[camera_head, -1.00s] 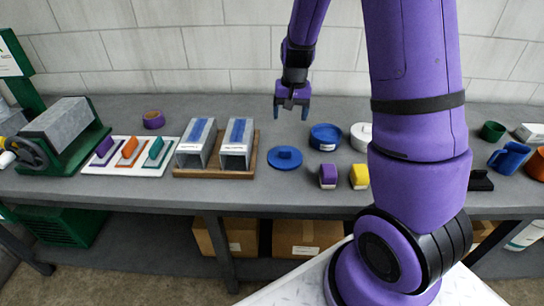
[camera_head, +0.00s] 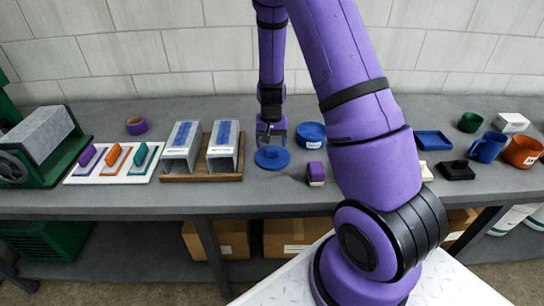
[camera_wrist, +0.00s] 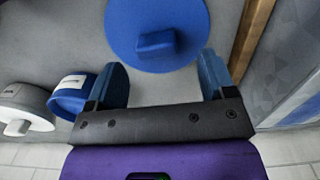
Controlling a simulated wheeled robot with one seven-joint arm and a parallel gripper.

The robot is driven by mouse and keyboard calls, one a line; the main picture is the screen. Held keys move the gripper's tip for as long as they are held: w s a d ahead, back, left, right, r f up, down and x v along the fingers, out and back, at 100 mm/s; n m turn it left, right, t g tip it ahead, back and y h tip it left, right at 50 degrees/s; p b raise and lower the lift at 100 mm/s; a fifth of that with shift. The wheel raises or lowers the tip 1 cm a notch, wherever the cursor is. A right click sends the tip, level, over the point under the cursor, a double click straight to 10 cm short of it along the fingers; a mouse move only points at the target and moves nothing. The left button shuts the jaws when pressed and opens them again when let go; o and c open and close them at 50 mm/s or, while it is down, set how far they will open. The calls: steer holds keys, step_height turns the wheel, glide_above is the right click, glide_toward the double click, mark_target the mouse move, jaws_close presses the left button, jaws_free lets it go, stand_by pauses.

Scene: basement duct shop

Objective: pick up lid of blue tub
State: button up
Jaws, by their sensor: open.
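The blue lid (camera_head: 272,159) is a flat disc with a raised block handle on top. It lies on the bench between the wooden tray and the blue tub (camera_head: 311,136). In the wrist view the lid (camera_wrist: 130,30) is at the top, its handle just beyond and between the fingertips. My gripper (camera_head: 271,134) hangs above the lid's far edge, open and empty. In the wrist view its two blue fingers (camera_wrist: 164,72) are spread apart. The blue tub stands open beside the lid, and shows in the wrist view (camera_wrist: 68,104) left of the fingers.
The wooden tray (camera_head: 203,177) with two metal ducts stands close left of the lid. A purple-and-white block (camera_head: 316,173) sits to its right. In the wrist view a white lidded tub (camera_wrist: 30,97) is beyond the blue tub. My arm hides part of the bench.

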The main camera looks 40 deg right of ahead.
mark_target(272, 150)
steer(key=f, duration=0.4)
steer(key=shift+s, duration=0.2)
steer(key=c, duration=1)
